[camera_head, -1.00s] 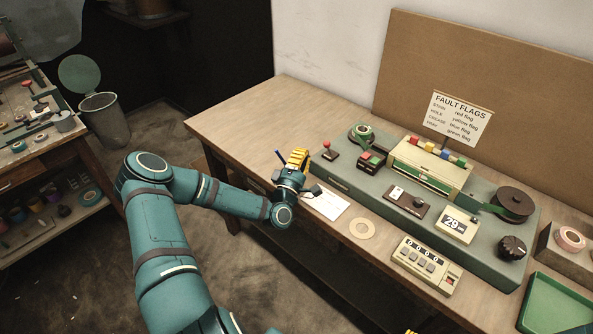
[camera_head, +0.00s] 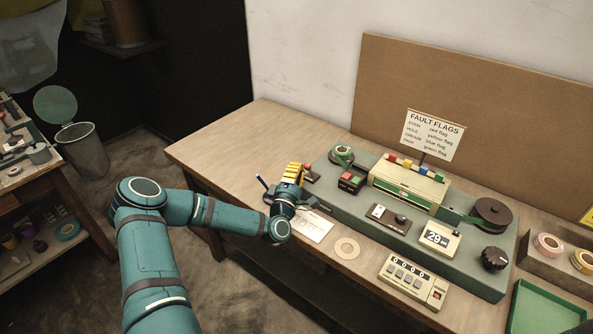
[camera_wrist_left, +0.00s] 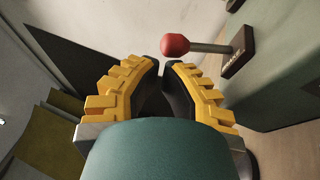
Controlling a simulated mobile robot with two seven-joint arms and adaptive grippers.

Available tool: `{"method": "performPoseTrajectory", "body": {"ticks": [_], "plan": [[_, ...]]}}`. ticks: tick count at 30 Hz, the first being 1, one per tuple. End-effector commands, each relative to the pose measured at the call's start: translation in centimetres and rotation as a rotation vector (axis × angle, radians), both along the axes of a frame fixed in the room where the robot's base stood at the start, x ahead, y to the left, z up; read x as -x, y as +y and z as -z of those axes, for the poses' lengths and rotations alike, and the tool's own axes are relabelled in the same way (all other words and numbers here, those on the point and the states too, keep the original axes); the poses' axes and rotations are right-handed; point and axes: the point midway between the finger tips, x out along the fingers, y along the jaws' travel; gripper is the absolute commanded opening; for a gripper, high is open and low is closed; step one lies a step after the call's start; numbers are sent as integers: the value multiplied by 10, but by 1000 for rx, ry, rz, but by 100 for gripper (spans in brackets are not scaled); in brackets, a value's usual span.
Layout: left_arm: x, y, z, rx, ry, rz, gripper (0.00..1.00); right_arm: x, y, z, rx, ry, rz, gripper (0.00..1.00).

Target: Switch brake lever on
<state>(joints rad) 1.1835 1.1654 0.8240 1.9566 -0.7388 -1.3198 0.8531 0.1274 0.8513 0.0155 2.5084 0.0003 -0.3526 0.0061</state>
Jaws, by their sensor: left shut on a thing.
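The brake lever has a red knob (camera_head: 308,165) and stands at the left end of the grey-green machine base (camera_head: 462,266). My left gripper (camera_head: 296,166) has its yellow fingers right beside the knob. In the left wrist view the red knob (camera_wrist_left: 175,45) sits just beyond the fingertips (camera_wrist_left: 163,66), on a metal rod from a dark base plate (camera_wrist_left: 238,52). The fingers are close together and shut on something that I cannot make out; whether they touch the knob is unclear. A small yellow-and-dark bit of what looks like my right gripper (camera_head: 581,327) shows at the bottom right edge.
A paper card (camera_head: 312,228), cardboard ring (camera_head: 347,248) and counter (camera_head: 413,281) lie in front. The table's left part is clear.

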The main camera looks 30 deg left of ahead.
Motion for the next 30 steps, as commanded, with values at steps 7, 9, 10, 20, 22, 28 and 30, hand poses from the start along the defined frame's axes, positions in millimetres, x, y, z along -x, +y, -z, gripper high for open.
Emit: {"method": "performPoseTrajectory", "body": {"ticks": [7, 9, 10, 20, 22, 28, 30], "plan": [[-2, 0, -4, -4, 39, 1, 0, -2, 0, -8, 2, -6, 4, 93], [-3, 0, -5, -6, 49, 0, 0, -3, 0, -10, 2, -6, 6, 93], [-3, 0, -5, -6, 53, 1, 0, -3, -1, -11, 2, -7, 6, 93], [-7, -1, -9, -10, 116, 1, 0, -7, -1, -22, 4, -15, 12, 93], [-8, -1, -10, -12, 131, 3, 0, -8, -1, -25, 4, -17, 13, 93], [-12, -2, -15, -16, 193, 2, 0, -11, -2, -37, 6, -25, 20, 93], [-15, -2, -18, -20, 228, 2, 0, -13, -2, -44, 7, -30, 24, 93]]}}
